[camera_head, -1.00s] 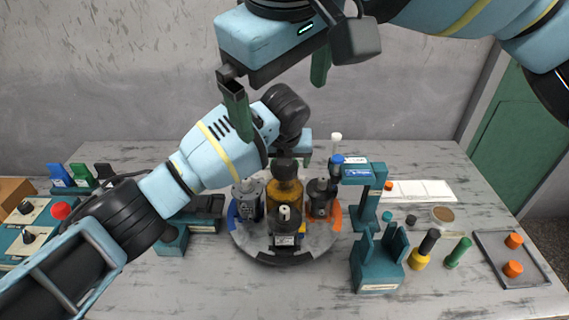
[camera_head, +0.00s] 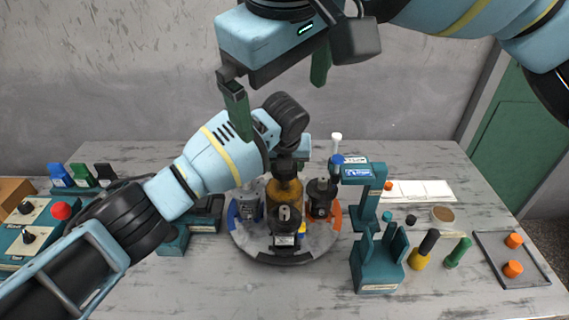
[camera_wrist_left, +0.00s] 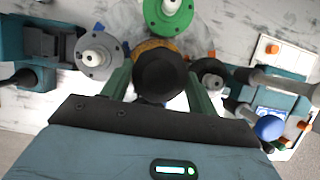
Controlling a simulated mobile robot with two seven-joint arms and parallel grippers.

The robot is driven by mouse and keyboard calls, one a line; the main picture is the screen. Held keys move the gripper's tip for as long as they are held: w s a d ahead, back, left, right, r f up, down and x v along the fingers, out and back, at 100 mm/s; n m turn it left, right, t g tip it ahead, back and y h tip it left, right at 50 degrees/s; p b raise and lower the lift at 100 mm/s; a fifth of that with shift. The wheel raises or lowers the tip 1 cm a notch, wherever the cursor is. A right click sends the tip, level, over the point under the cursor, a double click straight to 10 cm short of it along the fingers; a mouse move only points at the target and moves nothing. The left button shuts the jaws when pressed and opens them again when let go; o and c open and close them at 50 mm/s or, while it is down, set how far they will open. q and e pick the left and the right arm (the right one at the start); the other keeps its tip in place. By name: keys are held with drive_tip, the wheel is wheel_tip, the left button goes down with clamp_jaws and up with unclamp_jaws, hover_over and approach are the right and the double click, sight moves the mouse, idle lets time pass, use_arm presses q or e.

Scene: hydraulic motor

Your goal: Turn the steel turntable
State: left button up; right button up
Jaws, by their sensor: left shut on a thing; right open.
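The round steel turntable (camera_head: 246,237) lies on the table in the middle of the head view, with blue, orange and black rim marks. At its centre stands an amber post (camera_head: 283,196) with a black cap, which shows in the left wrist view (camera_wrist_left: 160,74). Several motor-like units stand around it, including a grey one (camera_head: 249,204) and a dark one (camera_head: 319,198). My left gripper (camera_wrist_left: 160,88) reaches down from above and is shut on the capped post; the arm partly hides this in the head view. My right gripper (camera_head: 278,82) is open and empty, high above the table.
A teal stand (camera_head: 370,192) and a teal forked block (camera_head: 378,263) stand close to the turntable's right. Further right are several small cylinders and a tray (camera_head: 490,268) with orange knobs. A control box (camera_head: 30,240) stands at the far left. The front table is clear.

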use_arm(q)
drive_tip(key=shift+n, duration=0.6)
drive_tip(key=shift+d+r+n+y, duration=0.15)
drive_tip(key=shift+n+y, duration=0.65)
drive_tip(key=shift+n, duration=0.9)
drive_tip(key=shift+w+d+n+g+y, duration=0.1)
drive_tip(key=shift+n+g+y, duration=0.5)
drive_tip(key=shift+n, duration=1.6)
drive_tip(key=o, duration=1.4)
drive_tip(key=shift+v, duration=3.7)
drive_tip(key=shift+d, duration=0.1)
